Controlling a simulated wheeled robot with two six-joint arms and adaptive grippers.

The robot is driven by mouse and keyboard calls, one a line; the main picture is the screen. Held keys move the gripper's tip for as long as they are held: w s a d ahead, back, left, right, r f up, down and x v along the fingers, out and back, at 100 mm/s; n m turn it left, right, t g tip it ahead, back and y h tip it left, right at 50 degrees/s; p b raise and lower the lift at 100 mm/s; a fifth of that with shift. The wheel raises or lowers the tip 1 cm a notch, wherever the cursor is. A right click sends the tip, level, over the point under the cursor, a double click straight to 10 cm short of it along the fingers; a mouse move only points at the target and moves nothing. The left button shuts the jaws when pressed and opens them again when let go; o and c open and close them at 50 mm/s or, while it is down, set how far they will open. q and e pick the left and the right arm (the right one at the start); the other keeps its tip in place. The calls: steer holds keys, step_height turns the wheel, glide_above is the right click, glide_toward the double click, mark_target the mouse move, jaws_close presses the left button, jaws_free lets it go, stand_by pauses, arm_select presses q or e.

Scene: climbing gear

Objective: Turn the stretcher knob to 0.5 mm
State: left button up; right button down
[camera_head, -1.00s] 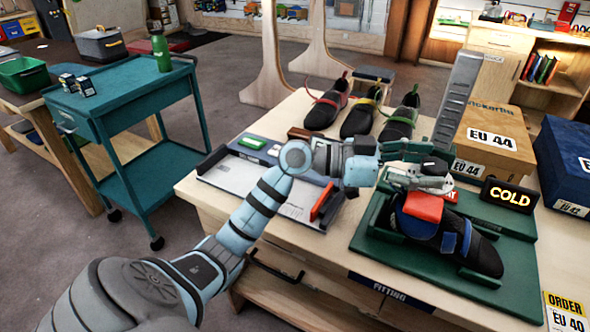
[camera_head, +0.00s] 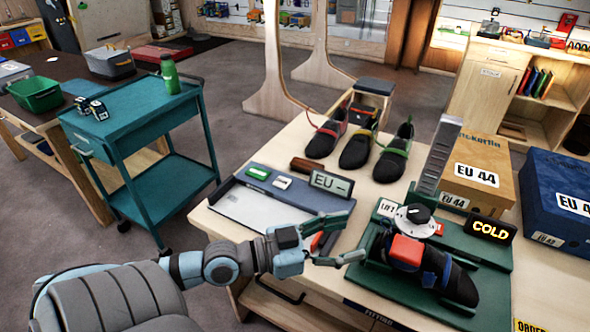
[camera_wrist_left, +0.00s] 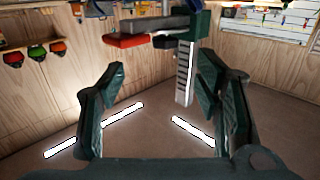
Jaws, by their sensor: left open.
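The stretcher knob (camera_head: 418,213) is a black knob on a round white dial, at the back of the green fitting stand (camera_head: 483,254). The dial's markings are too small to read. A dark shoe (camera_head: 459,284) with a red block (camera_head: 406,250) on it lies in the stand. My left gripper (camera_head: 350,236) is open and empty, left of the dial and apart from it, its fingers pointing right. In the left wrist view, its two fingers (camera_wrist_left: 155,100) are spread with nothing between the tips. My right gripper is not in view.
A grey upright scale (camera_head: 437,155) stands behind the dial, with a lit COLD sign (camera_head: 491,230) to its right. A sizing tray (camera_head: 240,208) with an "EU –" display (camera_head: 331,182) lies left. Several shoes stand behind. Shoe boxes (camera_head: 478,170) fill the right.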

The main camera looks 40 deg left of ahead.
arm_select(q)
steer(key=s+a+f+n+g+y, duration=0.1)
steer(key=s+f+g+y, duration=0.3)
steer(key=f, duration=0.6)
steer(key=s+f+n+g+y, duration=0.2)
steer(key=s+f+g+y, duration=0.2)
steer(key=s+f, duration=0.3)
step_height(320, 180, down, 5)
steer(key=shift+a+r+n+g+y, duration=0.2)
steer(key=shift+a+n+g+y, duration=0.1)
steer(key=shift+a+g, duration=0.1)
steer(key=shift+c, duration=0.2)
